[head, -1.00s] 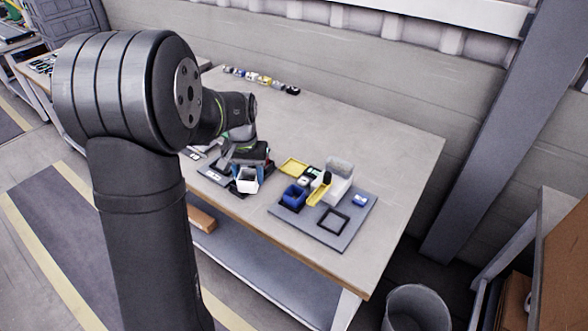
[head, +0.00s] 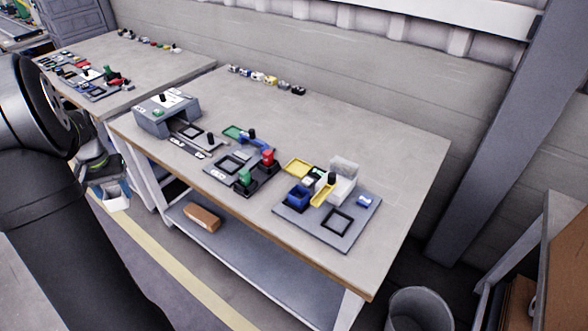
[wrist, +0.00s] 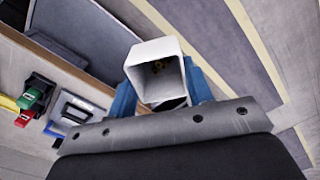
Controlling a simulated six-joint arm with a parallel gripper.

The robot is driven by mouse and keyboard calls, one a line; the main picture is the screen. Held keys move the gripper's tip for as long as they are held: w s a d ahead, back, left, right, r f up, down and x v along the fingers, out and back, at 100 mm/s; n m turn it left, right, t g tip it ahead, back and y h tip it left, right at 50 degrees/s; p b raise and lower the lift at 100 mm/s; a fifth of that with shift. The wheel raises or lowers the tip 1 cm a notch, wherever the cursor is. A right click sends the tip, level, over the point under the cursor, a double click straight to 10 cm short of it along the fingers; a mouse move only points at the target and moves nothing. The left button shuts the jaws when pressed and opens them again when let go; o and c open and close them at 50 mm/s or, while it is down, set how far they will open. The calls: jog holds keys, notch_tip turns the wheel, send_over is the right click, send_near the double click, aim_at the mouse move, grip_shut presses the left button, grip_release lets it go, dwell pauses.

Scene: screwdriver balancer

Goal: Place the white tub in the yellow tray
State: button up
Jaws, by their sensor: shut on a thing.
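The white tub (head: 116,199) is held by my gripper (head: 106,182) at the left of the head view, off the front edge of the table. In the wrist view the tub (wrist: 156,52) sits between the two blue fingers of my gripper (wrist: 160,92), with its open end showing. Some small dark bits show inside it; I cannot tell what they are. The yellow tray (head: 297,168) lies on the table at the back left of the right-hand grey board, well to the right of my gripper. The fingertips are partly hidden by the tub.
The right-hand grey board (head: 352,241) also carries a blue bin (head: 298,197), a long yellow piece (head: 322,196) and a clear box (head: 343,176). A board with red and green parts (head: 268,158) and a grey machine (head: 165,115) stand left of it. The table's back right is clear.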

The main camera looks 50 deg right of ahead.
jog(key=w+a, duration=0.3)
jog(key=w, duration=0.1)
jog(key=d+m, duration=0.3)
jog(key=d, duration=1)
jog(key=m, duration=0.8)
send_over(299, 167)
notch_tip(299, 167, down, 2)
notch_tip(299, 167, down, 10)
jog(key=shift+s+f, duration=0.1)
jog(key=shift+f, duration=0.15)
jog(key=o, duration=0.7)
